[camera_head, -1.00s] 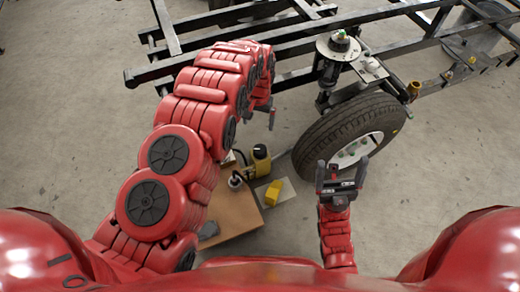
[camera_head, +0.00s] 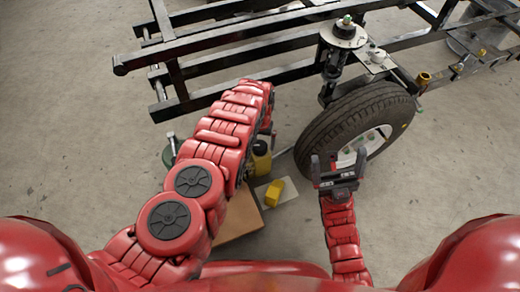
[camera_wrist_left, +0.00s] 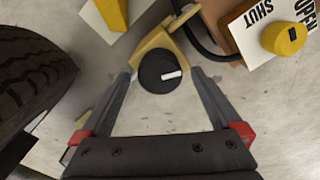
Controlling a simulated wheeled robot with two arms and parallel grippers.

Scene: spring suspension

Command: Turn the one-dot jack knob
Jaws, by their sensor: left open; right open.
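In the left wrist view a round black knob (camera_wrist_left: 155,76) with one white mark on its face sits on a yellow bracket (camera_wrist_left: 160,42). I cannot make out a dot on it. My left gripper (camera_wrist_left: 160,84) is open, with its fingers on either side of the knob in that view; no contact can be made out. In the head view the red left arm mostly hides this gripper. The yellow jack body (camera_head: 260,158) shows beside that arm. My right gripper (camera_head: 337,174) is open and empty in front of the tyre.
A tyred wheel (camera_head: 318,132) stands right of the jack under a black frame (camera_head: 215,62). A brown board (camera_head: 238,218) and a yellow block (camera_head: 274,192) lie on the floor. An OPEN/SHUT card (camera_wrist_left: 252,35) carries a yellow knob (camera_wrist_left: 284,39).

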